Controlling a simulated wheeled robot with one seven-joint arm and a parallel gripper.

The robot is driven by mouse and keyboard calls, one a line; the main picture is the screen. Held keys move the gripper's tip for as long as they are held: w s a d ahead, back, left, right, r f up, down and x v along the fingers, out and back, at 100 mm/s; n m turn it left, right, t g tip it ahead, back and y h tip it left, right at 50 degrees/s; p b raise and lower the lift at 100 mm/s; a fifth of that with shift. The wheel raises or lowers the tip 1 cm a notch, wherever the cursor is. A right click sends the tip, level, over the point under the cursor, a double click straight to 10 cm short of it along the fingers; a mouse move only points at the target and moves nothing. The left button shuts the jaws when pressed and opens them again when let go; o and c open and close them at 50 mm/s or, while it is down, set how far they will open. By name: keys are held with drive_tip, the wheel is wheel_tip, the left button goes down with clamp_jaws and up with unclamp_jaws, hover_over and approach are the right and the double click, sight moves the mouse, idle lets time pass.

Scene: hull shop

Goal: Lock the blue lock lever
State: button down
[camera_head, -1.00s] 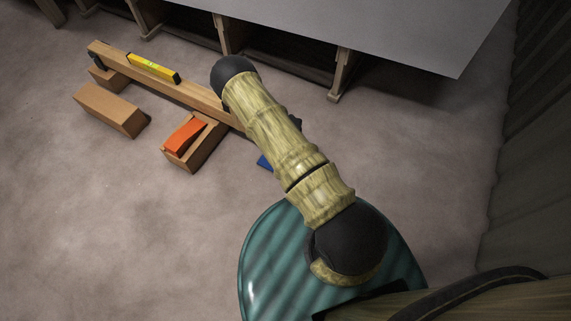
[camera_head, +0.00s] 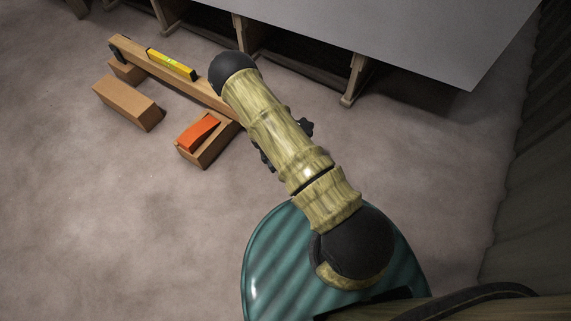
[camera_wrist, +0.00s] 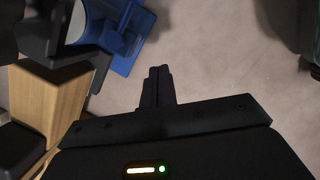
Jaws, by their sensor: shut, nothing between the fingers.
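The blue lock lever (camera_wrist: 122,40) shows at the top left of the wrist view, a blue handle over a flat blue plate. My gripper (camera_wrist: 160,78) points to the right of and below it in that view, its dark fingers together with nothing between them, over bare floor. I see a gap between the fingers and the blue part. In the head view the blue lever is hidden behind my arm, and my fingers are hidden there too. I cannot tell whether the lever is locked.
A long wooden beam (camera_head: 190,88) runs along the floor with a yellow level (camera_head: 171,65) on it. An orange wedge (camera_head: 198,132) sits on a wooden block, and another block (camera_head: 128,103) lies to its left. A grey panel (camera_head: 400,30) overhangs behind. The floor in front is clear.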

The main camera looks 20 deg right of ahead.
drive_tip(key=p+v, duration=0.1)
drive_tip(key=v, duration=0.4)
drive_tip(key=shift+s, duration=0.1)
idle(0.3)
